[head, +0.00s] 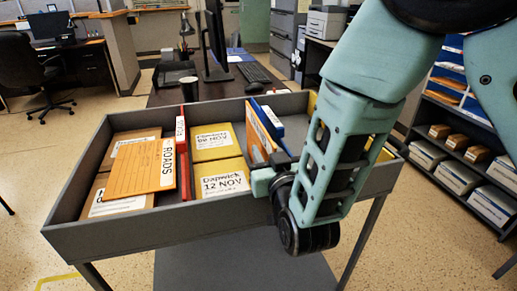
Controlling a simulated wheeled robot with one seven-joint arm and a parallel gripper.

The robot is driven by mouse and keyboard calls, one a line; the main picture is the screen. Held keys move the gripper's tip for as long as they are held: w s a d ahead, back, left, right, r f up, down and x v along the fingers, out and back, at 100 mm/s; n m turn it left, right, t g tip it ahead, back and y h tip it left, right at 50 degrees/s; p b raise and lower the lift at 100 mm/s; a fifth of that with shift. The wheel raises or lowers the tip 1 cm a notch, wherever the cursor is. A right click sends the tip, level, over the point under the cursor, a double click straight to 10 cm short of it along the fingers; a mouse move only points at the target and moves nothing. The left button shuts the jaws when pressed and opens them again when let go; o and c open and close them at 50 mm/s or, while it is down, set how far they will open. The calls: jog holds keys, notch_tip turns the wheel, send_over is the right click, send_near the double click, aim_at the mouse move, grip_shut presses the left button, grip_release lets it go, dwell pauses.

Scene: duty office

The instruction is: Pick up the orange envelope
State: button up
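An orange flat item labelled ROADS (136,170) lies at the left of the grey tray (165,228), tilted over brown packets. A second orange flat item (258,128) with a white strip stands upright right of the middle, its lower part hidden behind my gripper. I cannot tell which is the envelope. My gripper (272,176) is at the tray's front side, close to the upright orange item. The fingers are small and partly hidden by my wrist, so I cannot tell whether they are open or touch it.
Yellow packets marked 12 NOV (224,182) and 09 NOV (213,141) lie left of my gripper. A red upright divider (182,158) stands beside them. A blue item (272,120) is behind the upright orange one. A desk (165,97) stands beyond the tray, shelves (452,150) at right.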

grip_shut()
notch_tip(320, 180, up, 10)
jog(key=shift+r+p, duration=0.1)
jog(key=shift+p, duration=0.4)
dwell(0.3)
